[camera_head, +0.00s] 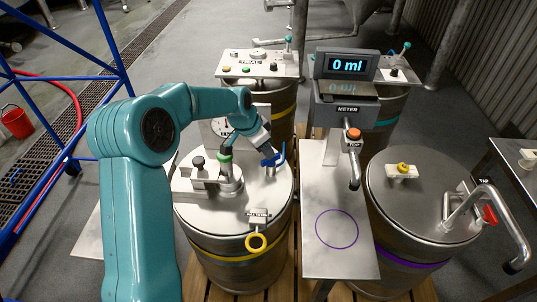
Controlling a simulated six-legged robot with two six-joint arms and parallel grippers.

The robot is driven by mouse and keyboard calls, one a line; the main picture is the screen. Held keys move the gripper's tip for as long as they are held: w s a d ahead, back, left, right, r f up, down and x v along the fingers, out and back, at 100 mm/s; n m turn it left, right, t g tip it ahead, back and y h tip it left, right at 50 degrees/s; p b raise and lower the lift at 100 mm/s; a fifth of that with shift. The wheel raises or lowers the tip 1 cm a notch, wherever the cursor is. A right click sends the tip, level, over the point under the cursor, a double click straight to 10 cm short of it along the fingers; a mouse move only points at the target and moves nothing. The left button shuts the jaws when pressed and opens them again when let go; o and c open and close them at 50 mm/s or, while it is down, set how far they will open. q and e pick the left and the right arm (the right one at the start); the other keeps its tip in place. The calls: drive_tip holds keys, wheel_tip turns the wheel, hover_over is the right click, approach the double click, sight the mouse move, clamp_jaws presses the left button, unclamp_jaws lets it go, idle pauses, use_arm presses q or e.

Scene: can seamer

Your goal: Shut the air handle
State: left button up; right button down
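A small blue lever handle (280,157) stands on the back right of the lid of the near left steel keg (240,250). No readable label marks it as the air handle. My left arm comes in from the left and reaches over this lid. My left gripper (267,150) is right at the blue handle, pointing down and right. The fingers are small and partly merge with the handle, so I cannot tell whether they touch it or grip it. My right gripper is not in view.
A meter post (345,105) reading "0 ml" stands over a steel plate (340,255) with a purple circle. Right of it is a keg (420,195) with a red-handled tap (489,214). More kegs stand behind.

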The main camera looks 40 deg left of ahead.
use_arm(q)
drive_tip(key=v, duration=1.1)
drive_tip(key=shift+r, duration=0.15)
drive_tip(key=shift+s, duration=0.1)
